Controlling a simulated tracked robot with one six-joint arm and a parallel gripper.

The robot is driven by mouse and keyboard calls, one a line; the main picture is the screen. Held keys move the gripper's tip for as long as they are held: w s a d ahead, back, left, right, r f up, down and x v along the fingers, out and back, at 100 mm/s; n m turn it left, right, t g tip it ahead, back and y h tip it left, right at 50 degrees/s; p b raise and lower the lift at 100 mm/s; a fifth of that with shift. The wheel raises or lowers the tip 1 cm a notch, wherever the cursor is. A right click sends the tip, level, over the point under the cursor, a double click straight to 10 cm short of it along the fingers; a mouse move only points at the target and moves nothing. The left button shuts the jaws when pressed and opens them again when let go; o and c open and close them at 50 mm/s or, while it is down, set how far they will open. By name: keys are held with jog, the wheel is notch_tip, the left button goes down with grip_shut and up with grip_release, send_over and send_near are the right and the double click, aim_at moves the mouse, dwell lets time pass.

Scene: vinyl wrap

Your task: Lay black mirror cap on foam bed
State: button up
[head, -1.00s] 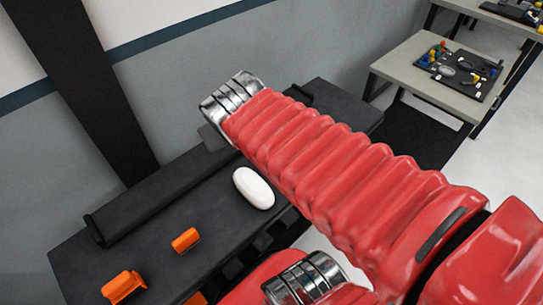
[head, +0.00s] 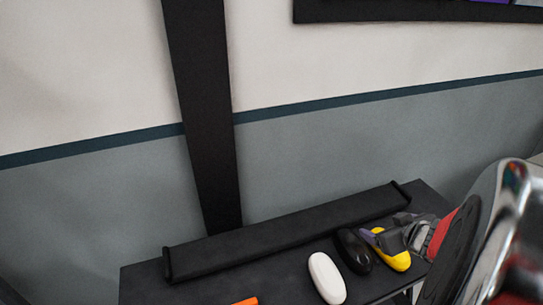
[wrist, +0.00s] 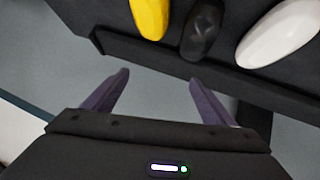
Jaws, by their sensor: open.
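The black mirror cap (head: 353,250) lies on the dark bench between a white cap and a yellow cap; it also shows at the top of the wrist view (wrist: 202,30). My gripper (head: 372,234) is at the right end of the bench, close to the black and yellow caps. In the wrist view my gripper (wrist: 156,92) has its two purple fingers spread wide with nothing between them. The black cap is beyond the fingertips there. I cannot make out the foam bed for certain in these frames.
The white cap (head: 327,278) and yellow cap (head: 398,262) flank the black one closely. A long black roll or ledge (head: 285,235) runs along the back of the bench by the grey wall. An orange piece (head: 245,301) lies at the front left.

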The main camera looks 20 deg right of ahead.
aim_at(353, 249)
jog(key=s+a+f+y, duration=0.3)
jog(key=s+f, duration=0.1)
jog(key=shift+s+f, duration=0.25)
jog(key=shift+f, duration=0.1)
jog(key=shift+x, duration=4.3)
jog(key=shift+f, duration=0.2)
jog(key=shift+x, duration=2.5)
jog(key=shift+s, duration=0.1)
